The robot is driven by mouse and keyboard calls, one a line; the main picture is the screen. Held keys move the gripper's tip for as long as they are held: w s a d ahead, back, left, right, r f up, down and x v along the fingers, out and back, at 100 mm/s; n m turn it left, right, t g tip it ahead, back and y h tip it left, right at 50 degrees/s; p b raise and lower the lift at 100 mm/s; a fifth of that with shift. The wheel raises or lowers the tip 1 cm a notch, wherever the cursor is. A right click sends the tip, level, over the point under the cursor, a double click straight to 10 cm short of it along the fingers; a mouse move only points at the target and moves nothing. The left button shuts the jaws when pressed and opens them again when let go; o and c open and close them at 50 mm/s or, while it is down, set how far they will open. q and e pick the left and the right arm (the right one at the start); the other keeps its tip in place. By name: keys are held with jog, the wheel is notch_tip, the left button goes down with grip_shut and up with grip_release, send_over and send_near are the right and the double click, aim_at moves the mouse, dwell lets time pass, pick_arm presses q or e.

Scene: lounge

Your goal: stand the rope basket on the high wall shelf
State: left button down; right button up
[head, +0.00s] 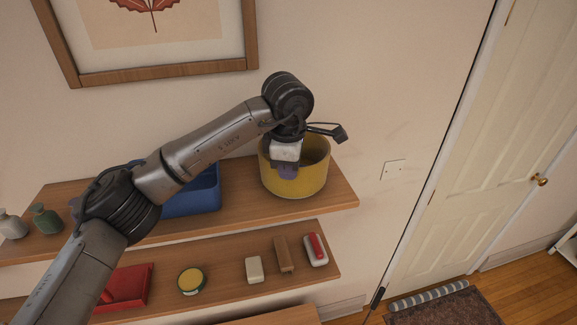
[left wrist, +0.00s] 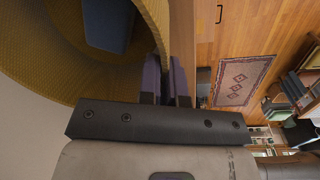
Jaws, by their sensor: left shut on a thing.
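The yellow rope basket (head: 298,182) is upright at the right end of the upper wall shelf (head: 340,192). I cannot tell whether its base touches the board or hangs just above it. My left gripper (head: 287,170) comes down over the basket's near rim and is shut on its wall. In the left wrist view, the basket (left wrist: 38,55) fills the upper left, and its wall runs between the purple fingers of my left gripper (left wrist: 166,80). Something blue (left wrist: 108,25) shows within the basket's opening there. My right gripper is not in view.
A blue bin (head: 195,200) stands left of the basket on the same shelf, partly behind my arm. Bottles (head: 46,220) stand farther left. The lower shelf (head: 225,278) holds a red tray (head: 128,288), a round tin (head: 191,281) and several small items. A framed picture (head: 160,72) hangs above.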

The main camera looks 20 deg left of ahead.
pick_arm(q)
jog(key=c, duration=1.7)
grip_release()
jog(key=shift+f, duration=0.15)
jog(key=shift+c, duration=0.2)
jog(key=o, duration=0.4)
jog(key=shift+o, duration=0.2)
notch_tip(320, 180, up, 12)
jog(key=s+b, duration=0.1)
jog(key=shift+d+b, duration=0.15)
jog(key=shift+b, duration=0.2)
